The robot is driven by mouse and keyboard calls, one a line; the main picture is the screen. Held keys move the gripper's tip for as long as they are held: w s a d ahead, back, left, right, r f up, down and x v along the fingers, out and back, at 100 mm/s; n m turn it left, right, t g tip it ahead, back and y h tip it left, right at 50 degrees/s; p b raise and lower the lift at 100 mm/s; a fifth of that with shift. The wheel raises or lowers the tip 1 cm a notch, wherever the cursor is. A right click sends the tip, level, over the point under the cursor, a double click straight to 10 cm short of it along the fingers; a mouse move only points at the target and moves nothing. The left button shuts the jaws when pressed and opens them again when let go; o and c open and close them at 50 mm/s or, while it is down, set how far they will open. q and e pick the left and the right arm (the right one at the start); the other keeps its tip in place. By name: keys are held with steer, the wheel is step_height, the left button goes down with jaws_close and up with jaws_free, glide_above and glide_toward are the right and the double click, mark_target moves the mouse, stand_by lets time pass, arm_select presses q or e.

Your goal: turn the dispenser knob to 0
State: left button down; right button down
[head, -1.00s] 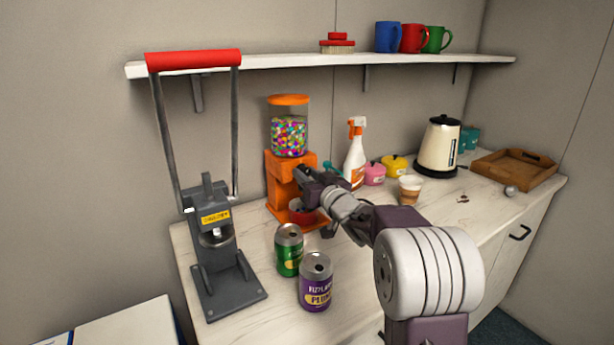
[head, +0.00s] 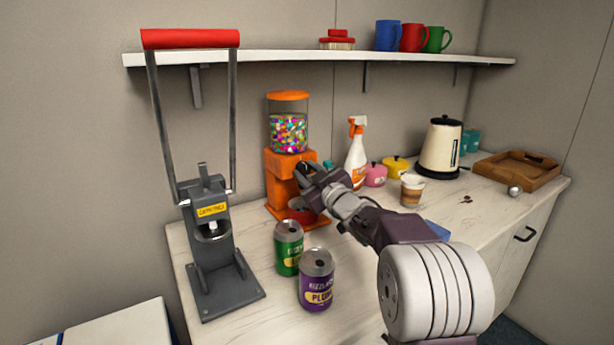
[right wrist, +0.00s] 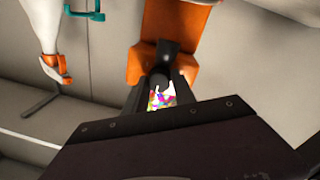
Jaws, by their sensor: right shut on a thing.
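The orange dispenser (head: 280,170) stands on the counter against the wall, with a clear jar of coloured candies on top. My right gripper (head: 306,172) is at the front of its body. In the right wrist view, the gripper (right wrist: 162,88) is shut on the dark dispenser knob (right wrist: 165,60), with the orange dispenser body (right wrist: 165,28) right behind it. The fingers hide much of the knob, and no marks or numbers on it can be read. My left gripper is not in view.
Green (head: 288,248) and purple (head: 316,280) cans stand in front of the dispenser. A grey can press (head: 215,255) is at left. A spray bottle (head: 356,160), paper cup (head: 412,190) and kettle (head: 440,148) stand to the right. A shelf (head: 300,57) runs above.

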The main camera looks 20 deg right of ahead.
stand_by(0.5)
steer(key=c, duration=1)
jaws_free()
steer(key=shift+c, duration=0.2)
steer(key=s, duration=0.9)
steer(key=shift+d+f+p, duration=0.25)
steer(key=shift+d+p, duration=0.05)
steer(key=shift+p, duration=0.05)
